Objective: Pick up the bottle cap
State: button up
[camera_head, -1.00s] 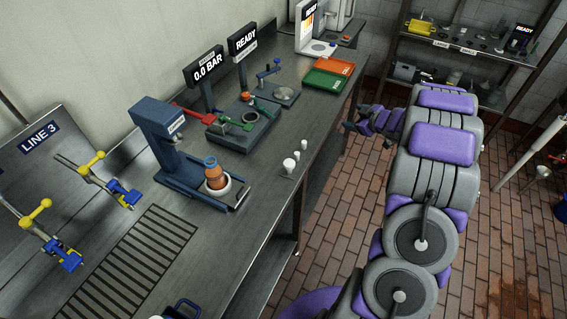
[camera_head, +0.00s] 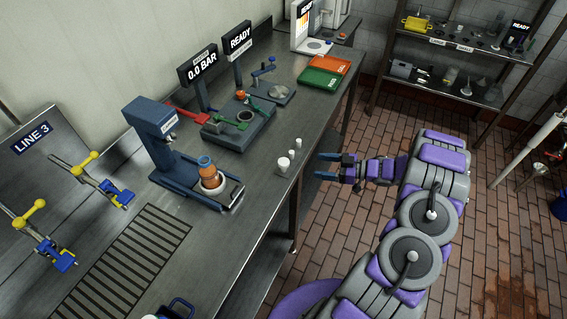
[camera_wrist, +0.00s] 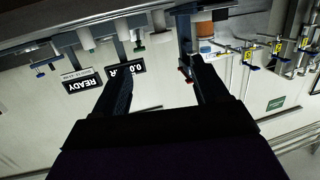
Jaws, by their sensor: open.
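Three small white cap-like pieces of different sizes stand in a row near the counter's front edge: the largest white cap (camera_head: 283,165), a middle one (camera_head: 291,154) and a small one (camera_head: 298,146). I cannot tell which is the bottle cap. White cylinders, likely the same caps, show upside down in the wrist view, including one (camera_wrist: 85,38). A brown-orange bottle (camera_head: 208,172) stands in a white ring under the blue press. My gripper (camera_head: 326,166) is open and empty, to the right of the caps and apart from them, pointing at the counter. Its two dark fingers (camera_wrist: 160,66) show in the wrist view.
The steel counter (camera_head: 250,220) has its front edge between my gripper and the press. The blue press (camera_head: 150,118), a clamp station (camera_head: 240,122) and green and orange trays (camera_head: 322,78) stand on it. Yellow-handled valves (camera_head: 85,160) are at left. Brick floor (camera_head: 500,210) lies open at right.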

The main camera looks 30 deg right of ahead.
send_near(284, 161)
jog(key=f+x, duration=0.1)
jog(key=x, duration=0.4)
jog(key=shift+r+b+x, duration=0.2)
jog(key=shift+b+x, duration=0.25)
jog(key=shift+x, duration=0.8)
jog(key=shift+r+b+x, duration=0.2)
jog(key=shift+b+x, duration=0.2)
jog(key=shift+x, duration=0.85)
jog(key=c, duration=1)
